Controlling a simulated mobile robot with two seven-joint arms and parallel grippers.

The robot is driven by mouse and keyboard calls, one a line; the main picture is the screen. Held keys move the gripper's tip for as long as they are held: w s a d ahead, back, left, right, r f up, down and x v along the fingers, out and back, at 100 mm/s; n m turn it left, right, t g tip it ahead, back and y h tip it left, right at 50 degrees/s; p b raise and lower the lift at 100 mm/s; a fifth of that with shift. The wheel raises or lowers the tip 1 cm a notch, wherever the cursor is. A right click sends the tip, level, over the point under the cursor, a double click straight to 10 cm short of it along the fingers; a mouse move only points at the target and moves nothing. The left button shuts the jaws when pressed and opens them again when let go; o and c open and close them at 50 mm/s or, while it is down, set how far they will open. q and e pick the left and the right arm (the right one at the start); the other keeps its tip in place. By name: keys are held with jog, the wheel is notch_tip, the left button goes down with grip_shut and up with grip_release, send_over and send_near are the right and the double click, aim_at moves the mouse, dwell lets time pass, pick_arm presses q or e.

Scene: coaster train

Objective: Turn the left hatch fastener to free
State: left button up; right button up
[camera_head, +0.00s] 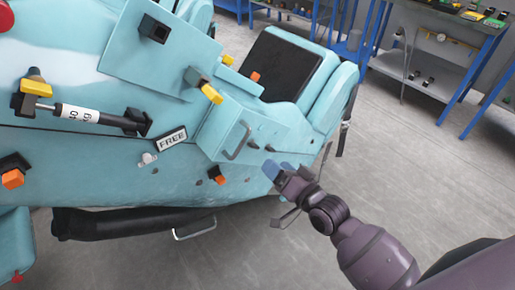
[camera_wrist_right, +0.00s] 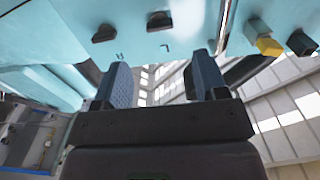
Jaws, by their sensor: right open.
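In the right wrist view, two dark hatch fasteners stick out of the teal surface: one at the left (camera_wrist_right: 103,33), near a mark like an R, and one at the right (camera_wrist_right: 158,21), near a mark like an L. My right gripper (camera_head: 277,171) is just right of and below the hatch in the head view. It also shows in the right wrist view (camera_wrist_right: 162,78), its blue fingers apart and empty, apart from both fasteners. My left gripper is out of view.
A FREE plate (camera_head: 171,140) and a white knob (camera_head: 148,158) are on the car left of the hatch. Yellow-ended (camera_head: 212,94) and orange-ended (camera_head: 216,176) dark blocks stick out around it. Blue-framed workbenches (camera_head: 440,60) stand behind. The grey floor at right is clear.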

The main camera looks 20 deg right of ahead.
aim_at(256, 148)
jog(key=x, duration=0.8)
jog(key=shift+w, duration=0.2)
jog(key=c, duration=0.9)
